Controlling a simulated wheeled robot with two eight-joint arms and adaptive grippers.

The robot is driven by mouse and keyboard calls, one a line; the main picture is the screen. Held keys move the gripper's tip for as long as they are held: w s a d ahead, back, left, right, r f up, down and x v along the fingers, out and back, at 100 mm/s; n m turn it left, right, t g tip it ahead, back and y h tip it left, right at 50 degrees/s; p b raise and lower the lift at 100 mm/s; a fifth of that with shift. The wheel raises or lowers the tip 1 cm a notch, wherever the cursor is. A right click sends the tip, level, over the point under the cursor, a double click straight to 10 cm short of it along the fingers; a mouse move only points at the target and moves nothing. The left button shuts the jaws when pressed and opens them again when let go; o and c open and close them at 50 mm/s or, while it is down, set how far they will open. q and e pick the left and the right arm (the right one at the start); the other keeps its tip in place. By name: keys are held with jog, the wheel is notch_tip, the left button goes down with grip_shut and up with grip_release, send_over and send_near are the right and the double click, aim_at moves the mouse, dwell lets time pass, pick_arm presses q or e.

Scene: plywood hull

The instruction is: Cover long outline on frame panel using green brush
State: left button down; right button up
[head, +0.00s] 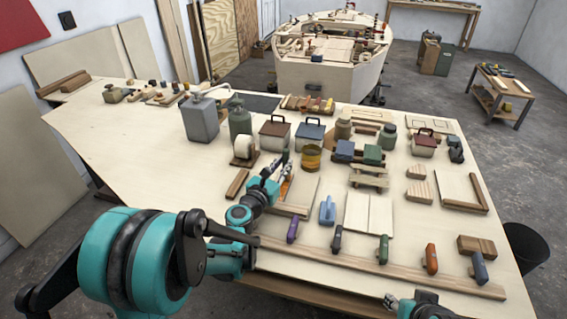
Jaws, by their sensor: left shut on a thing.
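My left gripper (272,174) is shut near the left framed panel. A slim dark green piece (285,156) shows at its tip, seemingly the green brush; its bristles cannot be made out. The left panel (301,194) lies on the bench with brown strips on part of its edge, partly hidden by my gripper. An orange strip (286,187) shows beside the gripper; I cannot tell what it is. A second framed panel (457,186) lies at the right. No outline can be made out on either. My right gripper (390,300) is low at the front edge, its fingers unclear.
Boxes and canisters crowd behind. The bench's left part (130,140) is clear.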

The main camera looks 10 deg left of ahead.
pick_arm(q)
jog(key=shift+s, duration=0.3)
jog(key=shift+s, duration=2)
jog(key=shift+s+a, duration=0.1)
jog(key=shift+s, duration=0.9)
jog(key=shift+s, duration=0.15)
jog(key=shift+s, duration=0.85)
